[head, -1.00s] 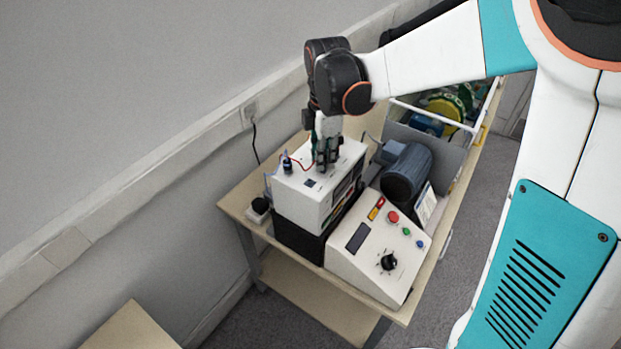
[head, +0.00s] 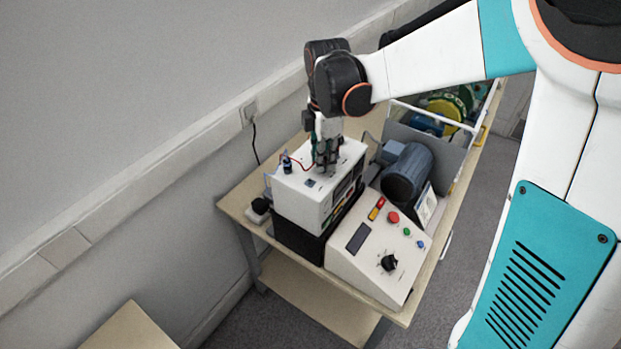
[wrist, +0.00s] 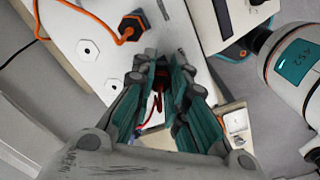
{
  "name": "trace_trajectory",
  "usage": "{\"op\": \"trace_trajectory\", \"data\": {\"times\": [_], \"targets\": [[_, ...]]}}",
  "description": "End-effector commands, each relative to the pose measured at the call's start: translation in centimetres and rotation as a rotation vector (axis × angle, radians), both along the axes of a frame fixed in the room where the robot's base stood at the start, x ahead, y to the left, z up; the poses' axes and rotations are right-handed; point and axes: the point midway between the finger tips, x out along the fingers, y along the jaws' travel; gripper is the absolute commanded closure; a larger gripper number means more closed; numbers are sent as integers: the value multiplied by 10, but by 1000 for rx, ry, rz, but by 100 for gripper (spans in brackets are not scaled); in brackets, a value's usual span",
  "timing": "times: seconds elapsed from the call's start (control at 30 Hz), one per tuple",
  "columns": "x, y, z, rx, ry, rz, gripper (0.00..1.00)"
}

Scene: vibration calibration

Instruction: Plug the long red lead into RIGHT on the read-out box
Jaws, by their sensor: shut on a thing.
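The white box (head: 300,200), which I take to be the read-out box, stands on a black unit on the table. My gripper (head: 326,165) points down at its top, close to the surface. In the wrist view my gripper (wrist: 161,68) has its teal-padded fingers shut on the red lead (wrist: 157,102). Part of the lead shows between the fingers; its plug end is mostly hidden. In the head view the thin red lead (head: 300,164) runs from near a dark post to my gripper. I cannot read socket labels or tell whether the plug is in a socket.
An orange cable (wrist: 76,8) runs to a black connector (wrist: 130,27) in the wrist view. Pale hexagonal sockets (wrist: 88,48) lie nearby. A sloped control console (head: 375,250) and a dark motor (head: 407,175) stand to the right. The wall is at left.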

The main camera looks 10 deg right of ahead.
Motion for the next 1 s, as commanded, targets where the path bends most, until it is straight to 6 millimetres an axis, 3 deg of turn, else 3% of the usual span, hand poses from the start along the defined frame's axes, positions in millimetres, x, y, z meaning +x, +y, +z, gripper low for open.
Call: {"op": "trace_trajectory", "data": {"times": [1.0], "targets": [[0,0,-3,0,0,-45,100]]}}
